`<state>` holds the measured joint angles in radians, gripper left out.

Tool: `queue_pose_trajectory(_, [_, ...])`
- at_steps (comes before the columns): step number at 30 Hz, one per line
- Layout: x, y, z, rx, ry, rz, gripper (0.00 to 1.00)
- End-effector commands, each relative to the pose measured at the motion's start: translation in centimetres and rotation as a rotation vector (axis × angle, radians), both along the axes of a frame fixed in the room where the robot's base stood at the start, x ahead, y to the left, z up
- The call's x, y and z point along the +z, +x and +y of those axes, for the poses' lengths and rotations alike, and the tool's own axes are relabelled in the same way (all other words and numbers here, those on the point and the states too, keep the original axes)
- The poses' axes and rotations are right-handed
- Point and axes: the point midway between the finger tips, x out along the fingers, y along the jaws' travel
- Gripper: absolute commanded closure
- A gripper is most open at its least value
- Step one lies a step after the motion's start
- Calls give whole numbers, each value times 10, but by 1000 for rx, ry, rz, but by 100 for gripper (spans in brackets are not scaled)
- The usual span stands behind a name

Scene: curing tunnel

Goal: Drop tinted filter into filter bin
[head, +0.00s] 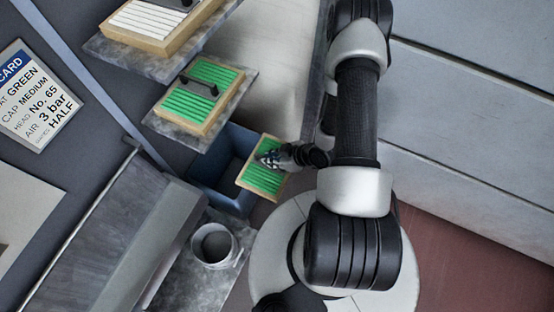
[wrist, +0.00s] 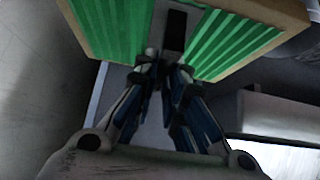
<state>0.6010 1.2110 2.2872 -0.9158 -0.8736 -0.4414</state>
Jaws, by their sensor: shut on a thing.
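The tinted filter (head: 265,182) is a green pleated panel in a light wooden frame. My gripper (head: 272,158) is shut on its dark handle and holds it at the right side of the open blue-grey bin (head: 233,148), partly over the opening. In the wrist view the green filter (wrist: 235,45) fills the top, with the fingers of my gripper (wrist: 163,62) closed at its dark handle. The bin's inside is partly hidden behind the filter.
Another green filter (head: 198,95) with a dark handle lies on a grey shelf above the bin. A white filter (head: 150,22) lies on a higher shelf. A grey cup (head: 214,245) stands below the bin. A card (head: 36,98) hangs at the left.

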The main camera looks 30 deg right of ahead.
Motion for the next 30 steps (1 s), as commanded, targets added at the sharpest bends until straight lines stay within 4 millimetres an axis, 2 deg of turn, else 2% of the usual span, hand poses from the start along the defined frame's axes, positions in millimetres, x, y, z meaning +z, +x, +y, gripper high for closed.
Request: queue_pose_trajectory(30, [-32,97,71,2,1,-3,100])
